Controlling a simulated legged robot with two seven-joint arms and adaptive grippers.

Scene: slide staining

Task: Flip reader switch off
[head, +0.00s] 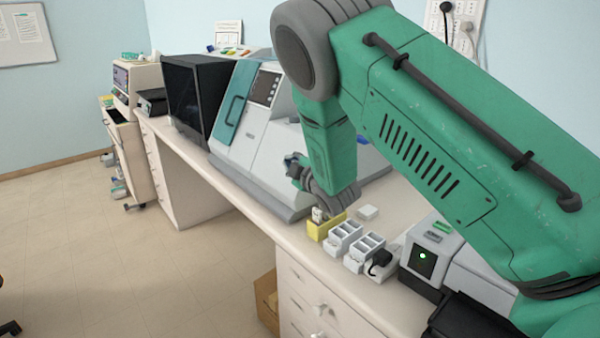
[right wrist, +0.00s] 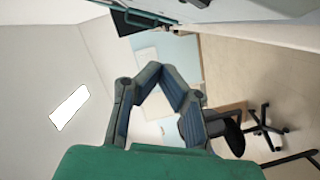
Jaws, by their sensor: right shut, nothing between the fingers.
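A grey box-shaped device (head: 428,254) with a black front panel and a lit green light (head: 422,255) stands on the bench at the right. It may be the reader; I cannot make out its switch for certain. My right arm crosses over the bench and hides part of the area behind this device. My right gripper (head: 292,162) is shut and empty, left of the device, in front of the large grey machine. Its fingers also show in the right wrist view (right wrist: 165,78), pointing away from the bench toward the room. My left gripper is not in view.
A yellow holder (head: 318,232) and white slotted racks (head: 342,241) stand on the bench between my gripper and the device. The floor (head: 120,230) is open in front.

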